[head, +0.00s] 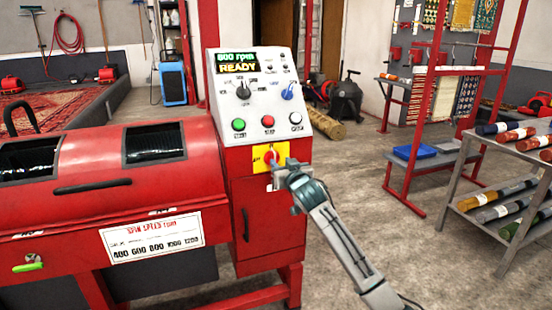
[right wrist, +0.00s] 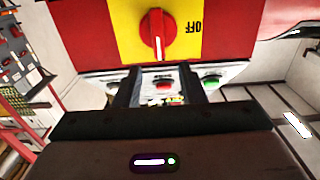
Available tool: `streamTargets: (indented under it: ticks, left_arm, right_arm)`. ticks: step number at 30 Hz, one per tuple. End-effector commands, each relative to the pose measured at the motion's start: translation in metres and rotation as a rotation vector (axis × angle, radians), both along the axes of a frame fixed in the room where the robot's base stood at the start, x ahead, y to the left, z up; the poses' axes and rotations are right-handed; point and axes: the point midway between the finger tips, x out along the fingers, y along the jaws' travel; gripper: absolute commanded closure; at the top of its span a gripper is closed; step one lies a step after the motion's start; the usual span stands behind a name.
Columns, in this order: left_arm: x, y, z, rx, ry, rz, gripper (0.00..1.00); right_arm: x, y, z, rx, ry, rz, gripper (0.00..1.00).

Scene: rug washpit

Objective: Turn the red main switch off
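The red main switch (head: 270,157) is a red rotary knob on a yellow plate, low on the white and red control panel. In the right wrist view the switch (right wrist: 154,30) shows its handle upright on the plate, with a white mark at its lower end. The word OFF is upside down to its right, and the mark does not point at it. My right gripper (head: 281,165) is just in front of the switch; in the wrist view its two dark fingers (right wrist: 160,90) are apart with nothing between them. The left gripper is out of view.
The panel (head: 255,100) carries a display reading 800 rpm READY, knobs and several buttons. The red washing machine (head: 90,190) fills the left. A rack of rolled rugs (head: 485,190) stands at the right. The floor between is clear.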

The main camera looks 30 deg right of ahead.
Motion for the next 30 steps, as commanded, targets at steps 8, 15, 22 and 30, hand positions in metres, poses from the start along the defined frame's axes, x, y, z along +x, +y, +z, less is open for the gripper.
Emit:
streamTargets:
  ticks: [8,15,22,30]
  left_arm:
    - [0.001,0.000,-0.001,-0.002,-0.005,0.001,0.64]
    - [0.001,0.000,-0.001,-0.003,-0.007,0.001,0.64]
    - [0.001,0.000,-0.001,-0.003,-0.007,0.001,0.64]
    - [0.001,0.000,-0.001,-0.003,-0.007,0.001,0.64]
  right_arm:
    - [0.043,-0.010,0.000,0.002,0.000,0.000,0.64]
    - [0.054,-0.013,0.000,-0.001,0.000,0.000,0.64]
    - [0.054,-0.013,-0.001,-0.001,0.000,0.000,0.66]
    - [0.054,-0.013,-0.001,-0.001,0.000,0.000,1.00]
